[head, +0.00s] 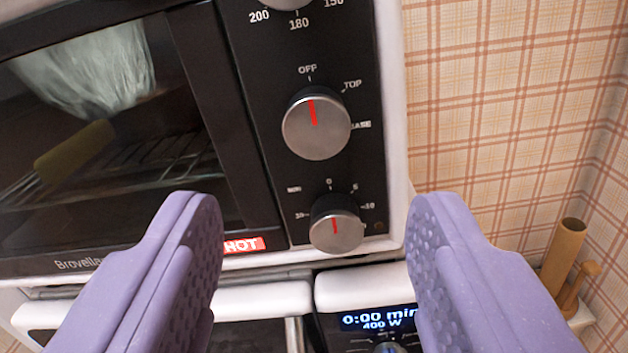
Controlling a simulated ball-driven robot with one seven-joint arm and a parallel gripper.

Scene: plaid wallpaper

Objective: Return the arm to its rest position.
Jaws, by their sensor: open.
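My gripper (312,235) shows at the bottom of the head view, its two purple fingers spread wide and nothing between them. Behind the gap is the control panel of a toaster oven (262,130). The upper knob (316,125) has its red mark close to OFF. The lower timer knob (337,224) has its red mark near 0. I cannot tell whether the fingers touch the oven.
The oven's dark glass door (120,150) is at the left, with a red HOT label (244,245). Below, a microwave display (378,318) reads 0:00 min, 400 W. Wooden utensils (563,262) stand at lower right by the plaid wall (510,110).

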